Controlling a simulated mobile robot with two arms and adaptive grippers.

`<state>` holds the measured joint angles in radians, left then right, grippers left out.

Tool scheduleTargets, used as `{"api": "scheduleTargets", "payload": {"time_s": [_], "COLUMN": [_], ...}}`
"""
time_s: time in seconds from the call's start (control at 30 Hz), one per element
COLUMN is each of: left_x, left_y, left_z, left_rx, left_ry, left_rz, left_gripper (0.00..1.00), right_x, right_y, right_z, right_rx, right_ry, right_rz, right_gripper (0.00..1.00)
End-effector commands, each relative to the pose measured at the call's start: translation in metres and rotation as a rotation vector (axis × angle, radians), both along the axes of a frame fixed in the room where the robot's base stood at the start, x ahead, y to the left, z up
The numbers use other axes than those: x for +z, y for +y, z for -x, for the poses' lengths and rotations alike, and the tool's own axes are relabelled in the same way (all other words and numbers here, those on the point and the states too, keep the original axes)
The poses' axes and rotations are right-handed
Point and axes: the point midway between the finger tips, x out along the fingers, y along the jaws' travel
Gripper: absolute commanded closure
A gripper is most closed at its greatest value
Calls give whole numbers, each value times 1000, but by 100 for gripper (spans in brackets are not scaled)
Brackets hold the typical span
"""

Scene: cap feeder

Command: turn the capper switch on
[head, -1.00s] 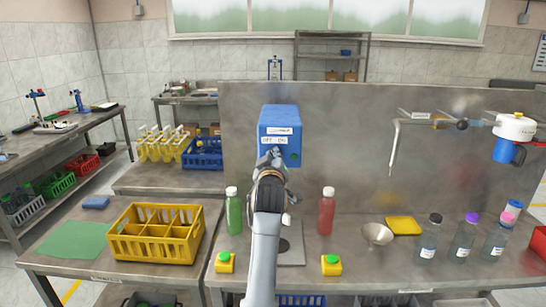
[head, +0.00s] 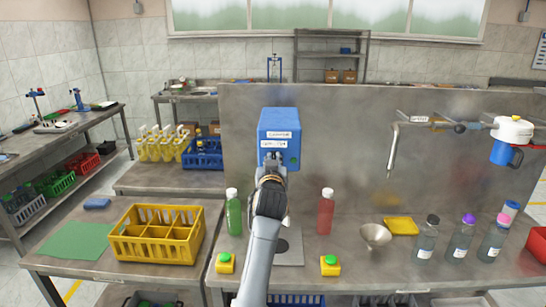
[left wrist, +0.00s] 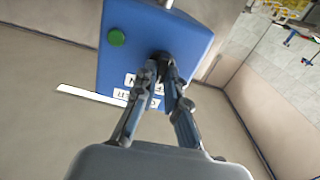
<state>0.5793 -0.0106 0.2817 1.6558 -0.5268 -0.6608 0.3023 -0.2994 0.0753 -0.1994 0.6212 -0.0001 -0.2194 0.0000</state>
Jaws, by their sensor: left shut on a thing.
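The capper is a blue box (head: 279,124) on the front of the metal panel, with white labels and a green round button or lamp (left wrist: 117,38). In the left wrist view its blue face (left wrist: 185,35) fills the top middle. My left gripper (head: 271,160) is at the lower part of the box's face. In the left wrist view its two fingers (left wrist: 163,78) are closed in on the dark switch knob (left wrist: 160,58), one on each side. The fingers hide most of the knob and part of the labels, so the switch's setting cannot be read. My right gripper is out of view.
A green bottle (head: 234,214) and a red bottle (head: 325,212) stand either side of my left arm. Yellow blocks with green buttons (head: 225,263) are at the bench front. A funnel (head: 375,236) and several bottles stand at the right. A yellow crate (head: 157,247) is at the left.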

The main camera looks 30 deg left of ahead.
Motion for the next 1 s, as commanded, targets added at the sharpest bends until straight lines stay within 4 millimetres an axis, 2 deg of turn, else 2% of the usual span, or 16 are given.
{"api": "scheduleTargets", "payload": {"time_s": [0.5, 1.0], "left_x": [1, 1], "left_y": [-1, -2], "left_z": [-1, -2], "left_rx": [0, 1], "left_ry": [224, 300], "left_rz": [-368, -495], "left_gripper": [100, 100], "right_x": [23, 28], "right_y": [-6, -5], "right_z": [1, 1], "right_rx": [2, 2], "right_ry": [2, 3], "right_rz": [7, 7], "right_gripper": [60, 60]}}
